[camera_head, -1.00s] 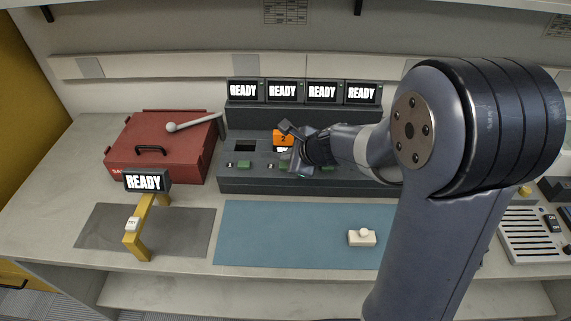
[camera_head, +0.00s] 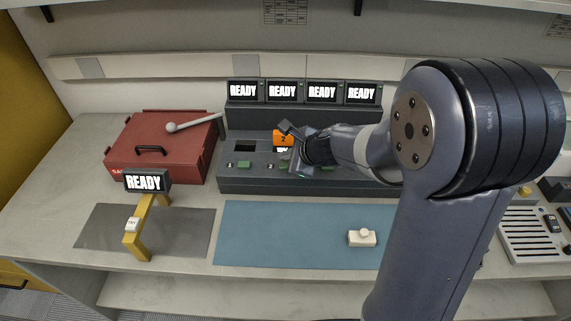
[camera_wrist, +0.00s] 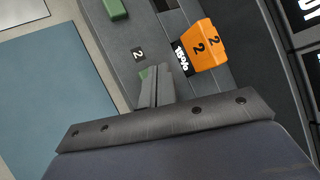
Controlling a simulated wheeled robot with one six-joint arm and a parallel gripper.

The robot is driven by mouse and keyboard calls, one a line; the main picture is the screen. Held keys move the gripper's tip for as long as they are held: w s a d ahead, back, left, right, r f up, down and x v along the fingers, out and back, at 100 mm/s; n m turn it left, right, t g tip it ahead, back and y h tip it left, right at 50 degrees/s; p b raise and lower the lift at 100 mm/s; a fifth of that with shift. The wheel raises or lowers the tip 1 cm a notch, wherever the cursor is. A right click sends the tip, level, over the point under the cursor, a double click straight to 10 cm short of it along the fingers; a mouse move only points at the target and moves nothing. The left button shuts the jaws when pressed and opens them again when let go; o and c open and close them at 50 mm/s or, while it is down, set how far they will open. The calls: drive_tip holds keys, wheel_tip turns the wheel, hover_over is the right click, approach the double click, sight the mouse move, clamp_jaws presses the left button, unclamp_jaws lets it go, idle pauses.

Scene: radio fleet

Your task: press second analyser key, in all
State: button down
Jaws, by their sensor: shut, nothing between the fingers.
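The dark analyser bench unit (camera_head: 232,184) stands at the back of the table, with several green keys along its front ledge. The orange radio marked 2 (camera_head: 283,137) sits in its second bay; in the wrist view the radio (camera_wrist: 202,46) stands beside a label reading 15%. My gripper (camera_wrist: 157,76) is shut and empty, its fingertips over the second green key, which shows only as a green sliver (camera_wrist: 144,73) beside the "2" label (camera_wrist: 138,54). I cannot tell whether the fingertips touch it. Another green key (camera_wrist: 115,9) is clear of the gripper. The screens (camera_head: 284,91) above read READY.
A red case (camera_head: 163,165) with a lever above it stands at the left. A yellow stand (camera_head: 139,242) carries a READY screen and a TRY button. A blue mat (camera_head: 290,235) is mostly clear, with a cream knobbed block (camera_head: 362,238). A slotted panel (camera_head: 530,238) lies at the right.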

idle(0.4)
drive_tip(key=shift+f+b, duration=0.45)
drive_tip(key=shift+b, duration=0.05)
drive_tip(key=shift+f+b, duration=0.45)
idle(0.5)
idle(0.3)
drive_tip(key=shift+r+p, duration=0.8)
drive_tip(key=shift+r, duration=0.1)
wheel_tip(320, 180, up, 5)
drive_tip(key=p, duration=0.4)
drive_tip(key=shift+r+p, duration=0.1)
drive_tip(key=shift+p, duration=0.3)
idle(0.3)
